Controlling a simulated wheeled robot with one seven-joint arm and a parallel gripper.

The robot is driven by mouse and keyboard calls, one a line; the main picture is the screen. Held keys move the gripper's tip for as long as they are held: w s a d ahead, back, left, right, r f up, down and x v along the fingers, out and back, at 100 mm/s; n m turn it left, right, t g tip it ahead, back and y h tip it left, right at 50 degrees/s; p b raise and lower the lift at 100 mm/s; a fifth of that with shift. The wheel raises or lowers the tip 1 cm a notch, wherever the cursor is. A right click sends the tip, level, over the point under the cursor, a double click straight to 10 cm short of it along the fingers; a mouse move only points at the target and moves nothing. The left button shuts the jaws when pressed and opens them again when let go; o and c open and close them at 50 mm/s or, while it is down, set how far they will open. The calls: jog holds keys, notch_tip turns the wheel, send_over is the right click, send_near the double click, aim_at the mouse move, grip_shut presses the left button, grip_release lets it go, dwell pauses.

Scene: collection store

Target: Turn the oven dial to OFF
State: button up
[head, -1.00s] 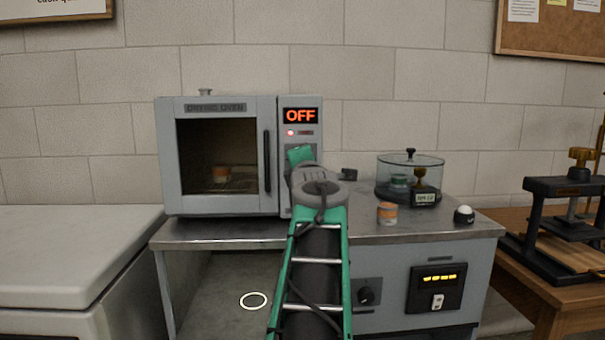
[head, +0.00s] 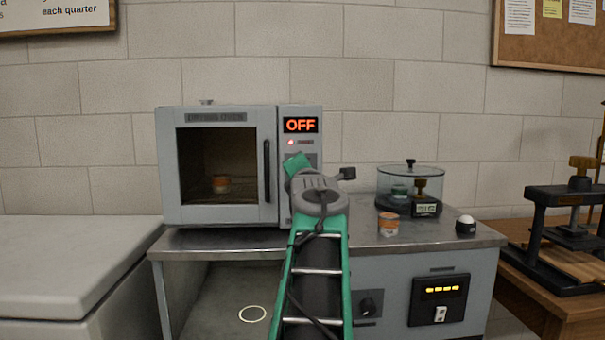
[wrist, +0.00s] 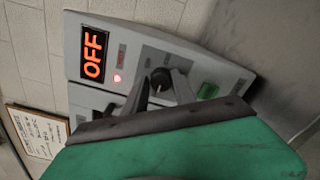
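The drying oven (head: 218,213) stands on the bench, its door closed. Its display (head: 300,125) reads OFF in orange-red, and the same display (wrist: 93,54) shows in the wrist view. A small red lamp (wrist: 117,78) is lit beside it. The dark round oven dial (wrist: 160,78) is on the panel, between my gripper's two fingers (wrist: 159,84). The fingers stand apart, with some gap visible around the dial; contact is not clear. In the head view my gripper (head: 297,163) is at the oven's control panel and hides the dial.
A green button (wrist: 208,90) sits near the dial. To the right on the bench (head: 400,238) are a glass desiccator (head: 410,182), an orange-banded jar (head: 388,224) and a small white-topped object (head: 465,226). A black press (head: 560,220) stands farther right.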

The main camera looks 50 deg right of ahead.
jog(key=o, duration=0.4)
jog(key=v, duration=0.7)
jog(key=shift+s+a, duration=0.25)
jog(key=shift+a, duration=0.05)
